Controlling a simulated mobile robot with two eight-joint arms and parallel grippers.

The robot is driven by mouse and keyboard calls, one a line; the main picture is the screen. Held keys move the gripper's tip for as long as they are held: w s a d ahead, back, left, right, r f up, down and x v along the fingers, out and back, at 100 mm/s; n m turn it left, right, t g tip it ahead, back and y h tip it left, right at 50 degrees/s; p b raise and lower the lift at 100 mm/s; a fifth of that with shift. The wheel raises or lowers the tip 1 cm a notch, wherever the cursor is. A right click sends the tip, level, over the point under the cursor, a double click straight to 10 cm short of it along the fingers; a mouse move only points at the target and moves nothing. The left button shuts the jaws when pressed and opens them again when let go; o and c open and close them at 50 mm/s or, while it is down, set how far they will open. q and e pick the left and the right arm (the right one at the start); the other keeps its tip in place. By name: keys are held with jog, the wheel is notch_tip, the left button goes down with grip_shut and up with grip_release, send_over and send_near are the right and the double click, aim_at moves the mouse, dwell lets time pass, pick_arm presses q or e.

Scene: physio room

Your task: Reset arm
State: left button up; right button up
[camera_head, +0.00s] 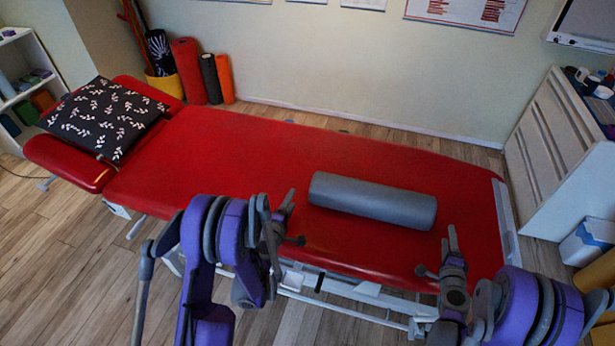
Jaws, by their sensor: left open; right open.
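My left gripper (288,203) is open and empty, at the near edge of the red treatment table (230,150). My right gripper (449,242) is open and empty, over the near right part of the table. A grey foam roller (372,200) lies on the table between and beyond the two grippers, apart from both. A dark pillow with white leaves (103,119) lies on the headrest at the left end of the table. My purple arms come in from the lower left and lower right.
A white drawer cabinet (560,135) stands right of the table. Red, black and orange rolls (188,70) stand by the back wall, next to a yellow bin (166,85). A white shelf (20,60) is at the far left. The wooden floor (60,250) at left is clear.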

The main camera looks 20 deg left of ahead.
jog(key=shift+s, duration=0.3)
